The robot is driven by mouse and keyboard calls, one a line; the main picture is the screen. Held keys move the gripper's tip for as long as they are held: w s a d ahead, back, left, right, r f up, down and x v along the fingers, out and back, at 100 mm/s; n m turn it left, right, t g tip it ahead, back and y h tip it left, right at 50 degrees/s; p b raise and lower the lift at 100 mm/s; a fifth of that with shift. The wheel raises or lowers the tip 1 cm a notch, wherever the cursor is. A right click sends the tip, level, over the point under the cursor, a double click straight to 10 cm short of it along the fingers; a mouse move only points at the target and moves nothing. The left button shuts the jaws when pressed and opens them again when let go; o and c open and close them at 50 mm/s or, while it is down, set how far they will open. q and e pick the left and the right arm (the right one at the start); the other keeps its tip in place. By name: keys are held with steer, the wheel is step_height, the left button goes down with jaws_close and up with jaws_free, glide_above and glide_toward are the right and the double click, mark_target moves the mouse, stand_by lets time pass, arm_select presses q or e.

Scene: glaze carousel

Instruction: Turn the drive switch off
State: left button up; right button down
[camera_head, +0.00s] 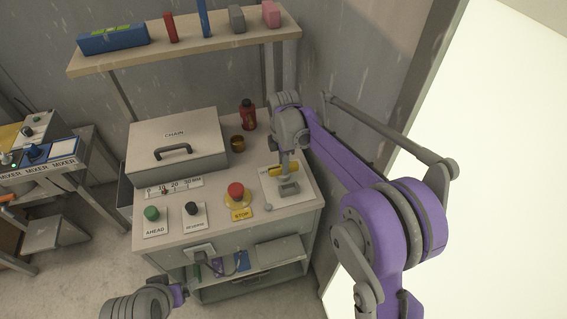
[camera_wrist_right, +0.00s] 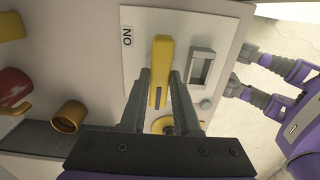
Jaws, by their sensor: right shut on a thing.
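The drive switch is a yellow handle (camera_head: 275,171) on a pale plate (camera_head: 302,198) at the right end of the console top. A grey frame (camera_head: 289,189) stands beside the handle. My right gripper (camera_head: 285,165) reaches down from above and is shut on the yellow handle. In the right wrist view the handle (camera_wrist_right: 161,52) sits between the two dark fingers (camera_wrist_right: 160,90). An ON label (camera_wrist_right: 127,37) is on the plate near the handle's far end. A label at the handle's left in the head view is partly hidden. My left gripper (camera_head: 179,293) is low at the bottom; its fingers are unclear.
The red STOP button (camera_head: 236,190) is left of the switch, with the black REVERSE (camera_head: 192,208) and green AHEAD (camera_head: 152,213) buttons beyond. A shelf (camera_head: 190,43) hangs above.

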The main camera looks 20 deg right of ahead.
stand_by(0.5)
steer(key=c, duration=0.6)
jaws_free()
steer(key=shift+c, duration=0.2)
steer(key=shift+r, duration=0.1)
step_height(320, 180, up, 11)
steer(key=shift+p, duration=0.35)
